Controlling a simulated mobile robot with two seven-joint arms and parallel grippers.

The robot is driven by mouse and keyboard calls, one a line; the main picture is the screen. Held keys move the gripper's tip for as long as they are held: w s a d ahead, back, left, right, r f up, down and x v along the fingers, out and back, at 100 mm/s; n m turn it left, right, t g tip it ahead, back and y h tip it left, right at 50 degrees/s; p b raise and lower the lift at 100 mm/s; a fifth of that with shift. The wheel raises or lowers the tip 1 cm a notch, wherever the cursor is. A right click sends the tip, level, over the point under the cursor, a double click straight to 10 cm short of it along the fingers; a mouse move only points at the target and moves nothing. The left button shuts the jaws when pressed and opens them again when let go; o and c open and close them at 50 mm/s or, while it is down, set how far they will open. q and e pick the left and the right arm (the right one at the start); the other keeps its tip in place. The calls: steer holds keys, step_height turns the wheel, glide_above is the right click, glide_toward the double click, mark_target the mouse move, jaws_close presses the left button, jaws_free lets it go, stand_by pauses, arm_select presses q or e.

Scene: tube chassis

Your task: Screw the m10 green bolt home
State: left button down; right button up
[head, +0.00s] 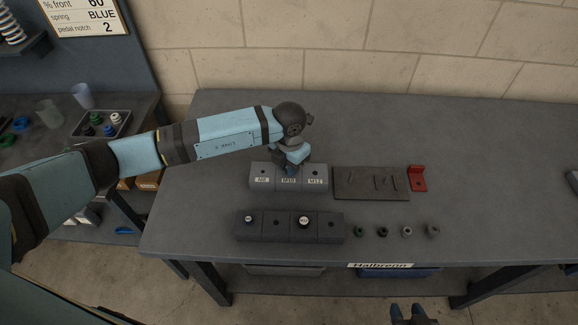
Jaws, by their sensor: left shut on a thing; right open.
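My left gripper (291,170) points down at the middle, M10-labelled position of the grey block (262,184), which carries labels M8, M10 and M12. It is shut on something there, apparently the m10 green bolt. The bolt itself is hidden by the fingers and wrist, so its depth and tilt cannot be told. My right gripper (411,314) is open and empty at the bottom edge, in front of the table.
A dark holder (331,230) in front carries two round-headed pieces. Several small nut-like parts (382,232) lie to its right. A dark plate (372,196) and a red bracket (417,179) sit right of the block.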

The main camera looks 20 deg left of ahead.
arm_select(q)
steer(key=m+b, duration=0.1)
steer(key=m, duration=0.1)
steer(key=shift+f+m, duration=0.2)
steer(key=shift+m, duration=0.2)
steer(key=shift+r+m, duration=0.15)
steer(key=shift+m, duration=0.15)
arm_select(e)
step_height(320, 180, down, 3)
steer(key=shift+s+r, duration=0.1)
arm_select(q)
steer(key=shift+b, duration=0.5)
steer(key=m+b, duration=0.2)
steer(key=m, duration=0.1)
steer(key=shift+f, duration=0.3)
steer(key=shift+r+m+b, duration=0.1)
steer(key=shift+m+b, duration=0.45)
steer(key=shift+m, duration=0.15)
steer(key=shift+r+m, duration=0.15)
steer(key=shift+m, duration=0.25)
arm_select(e)
step_height(320, 180, down, 4)
steer(key=shift+r, duration=0.1)
